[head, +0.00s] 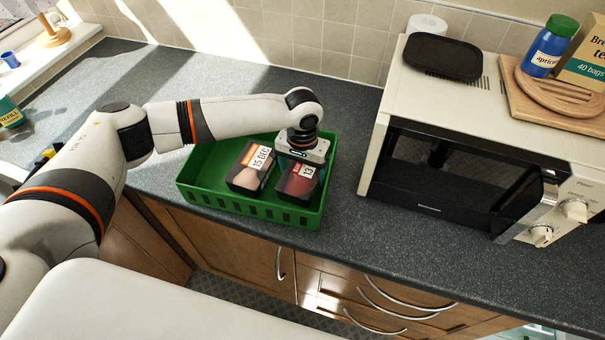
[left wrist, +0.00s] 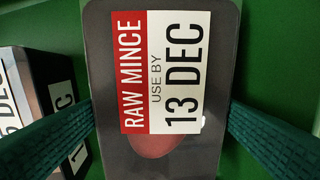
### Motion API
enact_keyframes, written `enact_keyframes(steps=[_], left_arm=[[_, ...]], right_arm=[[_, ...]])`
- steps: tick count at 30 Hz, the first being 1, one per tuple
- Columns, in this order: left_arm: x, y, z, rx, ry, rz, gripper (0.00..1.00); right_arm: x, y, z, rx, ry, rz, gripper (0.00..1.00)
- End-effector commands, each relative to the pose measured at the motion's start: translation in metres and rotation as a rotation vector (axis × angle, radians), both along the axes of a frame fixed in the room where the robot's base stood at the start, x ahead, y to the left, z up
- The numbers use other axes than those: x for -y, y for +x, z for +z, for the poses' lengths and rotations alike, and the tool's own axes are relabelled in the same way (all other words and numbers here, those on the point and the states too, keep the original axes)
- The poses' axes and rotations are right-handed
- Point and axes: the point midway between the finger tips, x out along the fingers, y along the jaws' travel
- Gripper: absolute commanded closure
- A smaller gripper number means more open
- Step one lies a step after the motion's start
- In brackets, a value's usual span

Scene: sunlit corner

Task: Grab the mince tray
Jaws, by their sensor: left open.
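The mince tray (head: 297,187) is a black pack with a red-and-white label, lying in the right part of the green crate (head: 228,204). In the left wrist view the mince tray (left wrist: 150,155) fills the middle, its label reading RAW MINCE, USE BY 13 DEC. My left gripper (head: 300,163) is over the mince tray, pointing down. In the left wrist view its two green ribbed fingers (left wrist: 160,138) are open, one at each side of the pack. The right finger is very near the pack's edge; I cannot tell whether it touches. My right gripper is not in view.
A second black pack (head: 250,168) labelled 15 DEC lies left of the mince tray in the crate; it also shows in the left wrist view (left wrist: 32,70). A microwave (head: 377,150) stands right of the crate. The tiled wall is behind. Counter left of the crate is clear.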

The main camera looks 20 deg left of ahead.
Motion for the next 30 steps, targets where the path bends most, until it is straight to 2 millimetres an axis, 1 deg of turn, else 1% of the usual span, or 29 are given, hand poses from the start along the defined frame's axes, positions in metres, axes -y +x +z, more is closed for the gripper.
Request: enact_keyframes(steps=[4,10,11,15,18,26,30], left_arm=[[0.000,0.000,-0.011,0.001,0.000,0.000,0.16],[0.000,0.000,-0.012,0.001,-0.001,-0.001,0.16],[0.000,0.000,-0.012,0.001,-0.001,-0.001,0.18],[0.000,0.000,-0.012,0.001,-0.001,-0.001,0.40],[0.000,0.000,-0.012,0.001,-0.001,-0.001,0.55],[0.001,0.001,-0.008,0.004,-0.002,-0.001,0.55],[0.000,0.001,0.007,0.006,-0.003,-0.001,0.55]], right_arm=[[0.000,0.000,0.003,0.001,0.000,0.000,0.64],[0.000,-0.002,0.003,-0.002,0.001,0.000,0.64],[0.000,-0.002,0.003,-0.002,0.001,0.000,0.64],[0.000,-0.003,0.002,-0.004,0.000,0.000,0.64],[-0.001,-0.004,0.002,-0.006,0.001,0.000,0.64],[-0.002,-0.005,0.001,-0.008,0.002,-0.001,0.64],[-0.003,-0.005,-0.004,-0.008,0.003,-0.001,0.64]])
